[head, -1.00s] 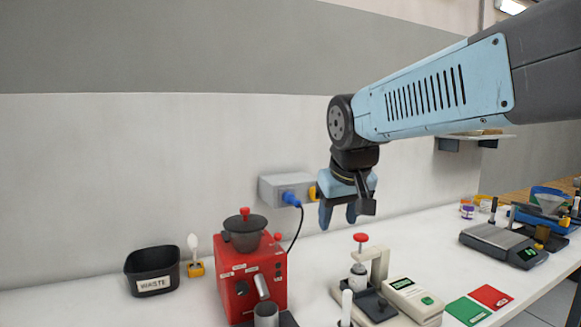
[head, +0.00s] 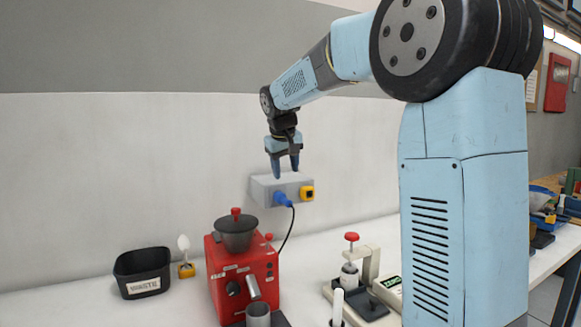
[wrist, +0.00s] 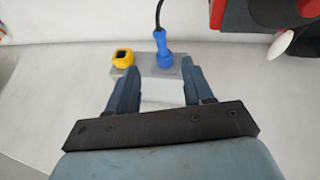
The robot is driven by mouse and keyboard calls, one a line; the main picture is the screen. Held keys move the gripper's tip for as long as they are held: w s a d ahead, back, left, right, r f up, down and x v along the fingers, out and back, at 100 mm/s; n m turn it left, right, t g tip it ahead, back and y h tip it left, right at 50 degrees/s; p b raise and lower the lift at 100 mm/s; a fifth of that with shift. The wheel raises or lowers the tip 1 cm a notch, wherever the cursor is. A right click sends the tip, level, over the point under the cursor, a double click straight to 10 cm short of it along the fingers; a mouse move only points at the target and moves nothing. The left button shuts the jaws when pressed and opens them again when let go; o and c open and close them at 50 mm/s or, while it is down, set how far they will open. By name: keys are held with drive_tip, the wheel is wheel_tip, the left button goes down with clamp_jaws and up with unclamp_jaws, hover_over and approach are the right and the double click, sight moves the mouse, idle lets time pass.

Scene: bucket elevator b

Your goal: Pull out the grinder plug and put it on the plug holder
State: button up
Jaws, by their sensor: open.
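The blue grinder plug (head: 283,199) sits in the front of the grey socket box (head: 262,190) on the wall, with a black cord running down to the red grinder (head: 215,262). In the wrist view the plug (wrist: 163,52) shows just beyond the fingertips, near the right finger, in front of the grey box (wrist: 148,68). My gripper (head: 286,174) is open and empty, pointing down just above the box in the head view. In the wrist view its fingers (wrist: 156,72) are spread apart. A yellow piece with a dark opening (head: 307,193) is on the box right of the plug; I cannot tell if it is the plug holder.
A black waste bin (head: 143,272) and a small yellow holder with a white-tipped tool (head: 185,262) stand left of the grinder. A press with a red knob (head: 352,237) stands to its right. The wall above the box is clear.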

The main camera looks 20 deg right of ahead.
sight(288, 201)
drive_tip(key=x, duration=1.3)
drive_tip(key=shift+w+f, duration=0.1)
drive_tip(key=shift+f, duration=0.15)
drive_tip(key=shift+c, duration=0.5)
clamp_jaws()
